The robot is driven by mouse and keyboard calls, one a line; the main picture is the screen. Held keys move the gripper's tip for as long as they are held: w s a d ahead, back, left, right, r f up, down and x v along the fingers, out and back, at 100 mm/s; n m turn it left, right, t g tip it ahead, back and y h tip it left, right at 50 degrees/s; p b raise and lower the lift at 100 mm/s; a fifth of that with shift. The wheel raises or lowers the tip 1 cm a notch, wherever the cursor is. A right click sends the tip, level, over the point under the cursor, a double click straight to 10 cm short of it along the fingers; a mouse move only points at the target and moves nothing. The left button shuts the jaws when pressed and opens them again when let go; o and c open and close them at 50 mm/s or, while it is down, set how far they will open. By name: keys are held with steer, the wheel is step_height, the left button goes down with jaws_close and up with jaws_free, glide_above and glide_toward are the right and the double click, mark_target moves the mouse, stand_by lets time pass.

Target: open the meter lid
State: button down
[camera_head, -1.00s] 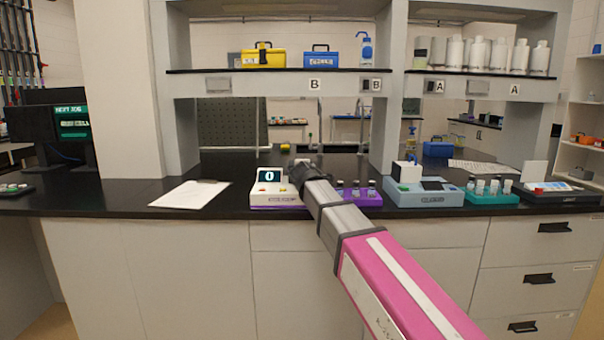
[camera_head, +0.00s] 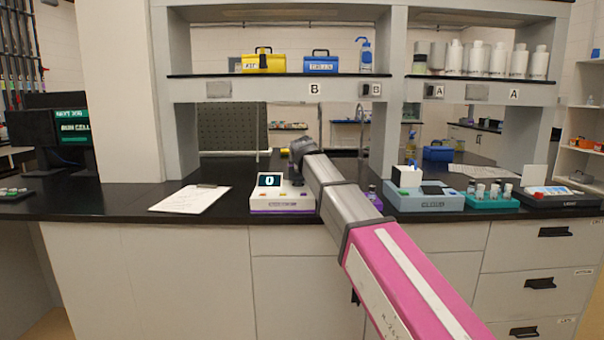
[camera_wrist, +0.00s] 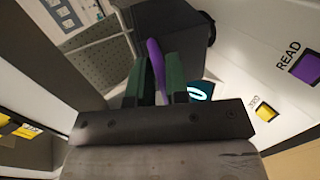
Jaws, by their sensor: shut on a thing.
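The meter (camera_head: 283,200) is a white instrument with a purple base and a dark display reading 0, on the black counter in the head view. In the wrist view its white face (camera_wrist: 245,60) carries a purple READ button (camera_wrist: 304,68) and a yellow button (camera_wrist: 266,111). A dark lid (camera_wrist: 190,38) with a purple handle (camera_wrist: 154,60) shows at the top middle. My gripper (camera_wrist: 158,75) has its green fingers shut on the purple handle. In the head view my wrist is above the meter's right side and hides the fingers. How far the lid is tilted I cannot tell.
A clipboard (camera_head: 190,198) lies left of the meter. A purple rack (camera_head: 374,198) is mostly hidden behind my arm. A blue-grey instrument (camera_head: 424,200) and a teal vial rack (camera_head: 490,202) stand to the right. The shelf (camera_head: 290,75) hangs above and behind.

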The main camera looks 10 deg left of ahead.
steer(key=w+r+g, duration=0.1)
steer(key=w+g, duration=0.1)
steer(key=w+a+r+g+h, duration=0.1)
steer(key=w+r+g, duration=0.3)
steer(key=w, duration=0.1)
steer(key=shift+a+h, duration=0.3)
steer(key=shift+a, duration=0.1)
steer(key=shift+w+a+r+g+h, duration=0.15)
steer(key=shift+w+g, duration=0.35)
steer(key=shift+g, duration=0.1)
steer(key=shift+w+a+r+g+h, duration=0.1)
steer(key=shift+w+g+h, duration=0.05)
steer(key=shift+w+g, duration=0.4)
steer(key=shift+w+a, duration=0.15)
steer(key=shift+w, duration=0.6)
steer(key=shift+w+a, duration=0.15)
steer(key=shift+w, duration=0.7)
steer(key=c, duration=1.3)
jaws_free()
steer(key=shift+o, duration=0.3)
steer(key=shift+r, duration=0.15)
steer(key=v, duration=1)
steer(key=shift+r, duration=0.25)
steer(key=shift+o, duration=0.2)
